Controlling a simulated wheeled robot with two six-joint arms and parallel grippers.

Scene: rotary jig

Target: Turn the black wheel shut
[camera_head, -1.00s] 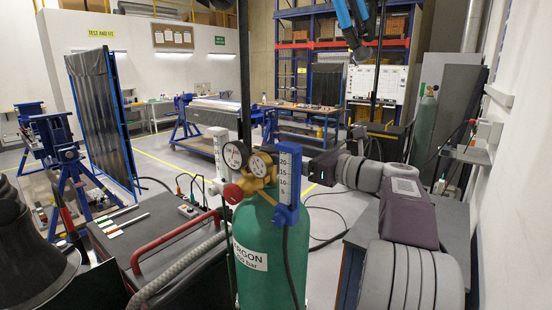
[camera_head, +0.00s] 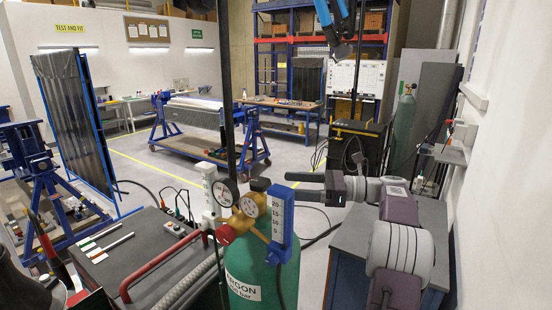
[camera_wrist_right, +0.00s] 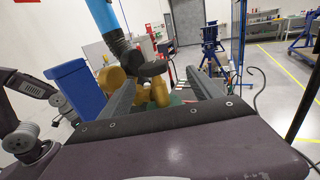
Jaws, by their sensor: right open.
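The green argon cylinder (camera_head: 262,275) stands in the lower middle of the head view. A brass regulator (camera_head: 247,207) with two round gauges is mounted at its top. The black wheel (camera_head: 260,184) shows as a small dark knob just above the gauges, partly hidden by them. In the right wrist view the black wheel (camera_wrist_right: 148,69) lies ahead, between the finger lines. My right gripper (camera_head: 289,183) is open, its fingers pointing left toward the wheel from behind the blue flowmeter. My left gripper is not in view.
A blue flowmeter (camera_head: 281,222) stands upright close in front of the right fingertips. A white flowmeter (camera_head: 211,192) stands left of the gauges. A dark cart top with a red handle (camera_head: 160,262) is at lower left. A grey bench (camera_head: 350,250) lies under my right arm.

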